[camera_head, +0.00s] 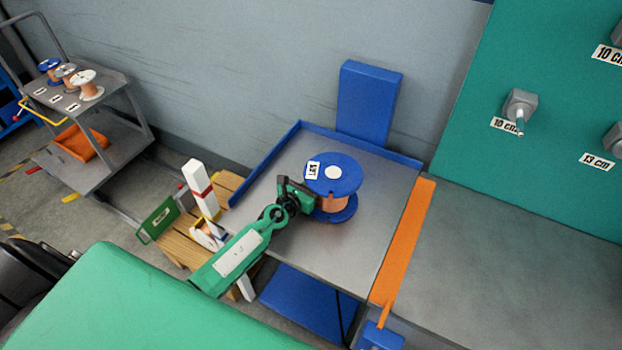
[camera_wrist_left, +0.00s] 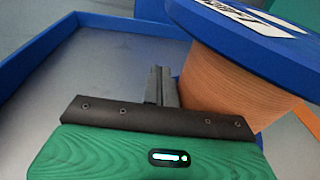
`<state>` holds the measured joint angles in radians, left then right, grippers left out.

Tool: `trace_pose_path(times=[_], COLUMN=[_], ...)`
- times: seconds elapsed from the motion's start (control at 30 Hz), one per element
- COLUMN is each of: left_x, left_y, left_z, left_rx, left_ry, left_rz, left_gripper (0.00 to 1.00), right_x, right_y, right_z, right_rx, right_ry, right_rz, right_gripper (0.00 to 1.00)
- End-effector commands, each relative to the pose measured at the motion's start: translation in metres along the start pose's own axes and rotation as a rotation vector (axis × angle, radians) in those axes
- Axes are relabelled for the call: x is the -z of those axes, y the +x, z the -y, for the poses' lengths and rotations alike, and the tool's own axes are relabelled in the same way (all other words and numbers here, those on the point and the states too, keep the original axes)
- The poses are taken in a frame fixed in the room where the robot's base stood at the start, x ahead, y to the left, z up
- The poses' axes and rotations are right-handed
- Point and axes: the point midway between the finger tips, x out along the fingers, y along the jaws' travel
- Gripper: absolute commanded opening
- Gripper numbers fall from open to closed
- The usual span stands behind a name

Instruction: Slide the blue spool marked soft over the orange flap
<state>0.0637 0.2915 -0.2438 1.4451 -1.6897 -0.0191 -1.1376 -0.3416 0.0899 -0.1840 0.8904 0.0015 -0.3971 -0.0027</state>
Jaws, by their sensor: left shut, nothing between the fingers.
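The blue spool (camera_head: 333,172) stands upright on the grey table with blue rims, wound with orange-brown material. Its top flange bears a white label, whose word I cannot read surely. In the left wrist view the spool (camera_wrist_left: 235,85) fills the right side. The orange flap (camera_head: 404,240) is a long strip along the right edge of the table, to the right of the spool. My left gripper (camera_head: 312,199) is at the spool's left side, its shut fingers (camera_wrist_left: 160,87) beside the wound core, with nothing between them. My right gripper is not in view.
The grey table (camera_head: 290,225) has raised blue rims at its left and back. A further grey surface (camera_head: 500,265) lies beyond the flap. A green board with pegs (camera_head: 520,104) rises at right. A cart (camera_head: 105,88) with several small spools stands at far left.

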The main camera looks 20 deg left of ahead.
Motion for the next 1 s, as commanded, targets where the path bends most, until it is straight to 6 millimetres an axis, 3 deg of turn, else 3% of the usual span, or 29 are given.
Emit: trace_pose_path(times=[0.17,1.0], left_x=[-0.001,0.002], left_y=[-0.001,-0.01], left_z=[0.004,0.072], left_rx=[0.001,0.004], left_ry=[-0.001,-0.003], left_rz=[0.0,-0.002], left_gripper=[0.0,0.0], right_x=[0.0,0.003], right_y=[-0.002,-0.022], right_z=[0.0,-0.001], right_rx=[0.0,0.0], right_ry=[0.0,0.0], right_rz=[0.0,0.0], right_gripper=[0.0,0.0])
